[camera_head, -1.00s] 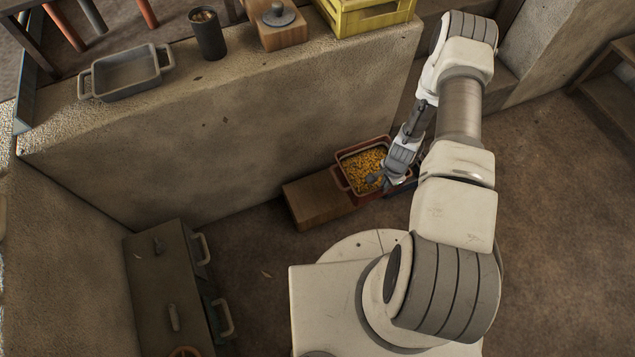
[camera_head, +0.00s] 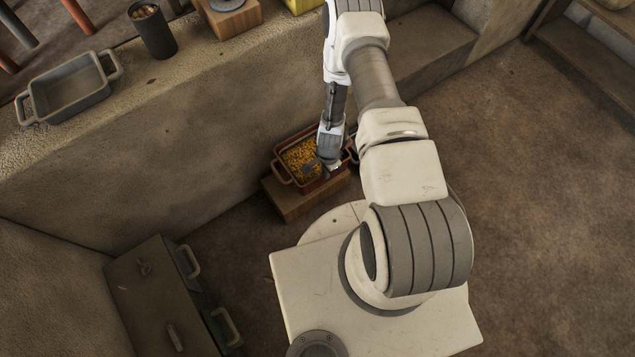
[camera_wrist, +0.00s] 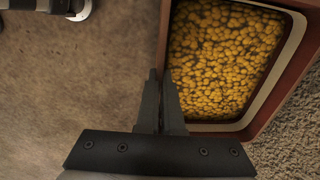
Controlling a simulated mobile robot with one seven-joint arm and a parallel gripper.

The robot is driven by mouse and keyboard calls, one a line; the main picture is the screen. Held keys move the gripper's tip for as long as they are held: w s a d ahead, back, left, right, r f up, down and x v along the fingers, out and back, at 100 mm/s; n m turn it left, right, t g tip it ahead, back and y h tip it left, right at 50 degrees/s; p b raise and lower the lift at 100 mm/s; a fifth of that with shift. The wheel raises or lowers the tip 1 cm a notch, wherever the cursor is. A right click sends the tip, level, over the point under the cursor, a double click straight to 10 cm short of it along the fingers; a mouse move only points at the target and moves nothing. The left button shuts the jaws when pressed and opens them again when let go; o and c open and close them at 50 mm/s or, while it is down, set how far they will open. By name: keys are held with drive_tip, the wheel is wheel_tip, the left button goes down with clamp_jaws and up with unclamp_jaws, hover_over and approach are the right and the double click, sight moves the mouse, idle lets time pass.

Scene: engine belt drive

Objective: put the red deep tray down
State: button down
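The red deep tray (camera_head: 324,186) is full of small yellow pieces and is over the wooden block (camera_head: 292,206) beside the low wall. I cannot tell whether its base touches the block. My gripper (camera_head: 318,169) is at the tray's right side and partly hides it. In the wrist view, the fingers of my gripper (camera_wrist: 161,92) are close together on the left wall of the red deep tray (camera_wrist: 163,38), near a corner. The tray looks about level.
The low wall (camera_head: 190,130) stands right behind the block. On its top are a grey tray (camera_head: 70,92), a dark cup (camera_head: 153,32) and a wooden box (camera_head: 228,18). A dark chest with handles (camera_head: 160,290) is at lower left. Floor on the right is clear.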

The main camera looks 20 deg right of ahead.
sight(318, 182)
drive_tip(key=a, duration=0.1)
drive_tip(key=a+f, duration=0.1)
drive_tip(key=shift+a+f+b, duration=0.25)
drive_tip(key=shift+a+b, duration=0.05)
drive_tip(key=shift+f+b, duration=1)
drive_tip(key=shift+f, duration=1.1)
drive_tip(key=c, duration=1.1)
unclamp_jaws()
drive_tip(key=shift+s, duration=0.1)
drive_tip(key=shift+o, duration=0.2)
